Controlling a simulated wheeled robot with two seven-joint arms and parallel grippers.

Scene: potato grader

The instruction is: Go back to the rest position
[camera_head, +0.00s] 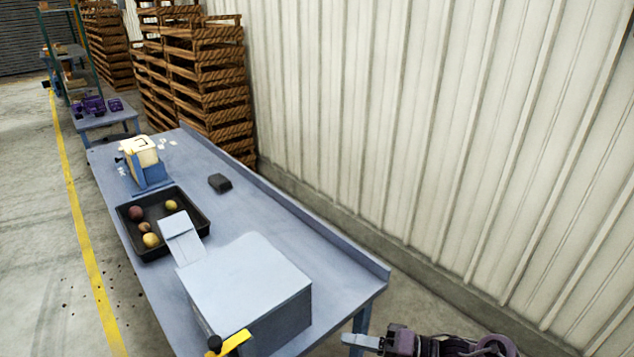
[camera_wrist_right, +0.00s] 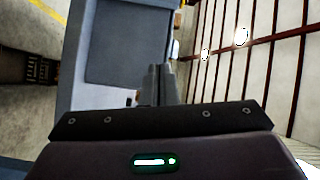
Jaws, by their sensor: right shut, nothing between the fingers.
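My right gripper (camera_head: 362,341) is at the bottom of the head view, beyond the near right corner of the blue-grey table (camera_head: 290,215). It is shut and empty, apart from the table. In the right wrist view its shut fingers (camera_wrist_right: 157,85) point away from the dark wrist mount, with grey-blue surfaces beyond them. My left gripper is not in view.
A large grey box (camera_head: 245,280) with a chute stands at the table's near end. A black tray (camera_head: 190,200) holds several potatoes. A small dark block (camera_head: 220,182) and a cream-and-blue device (camera_head: 145,160) stand farther back. Stacked pallets (camera_head: 205,80) and a corrugated wall (camera_head: 420,130) flank the table.

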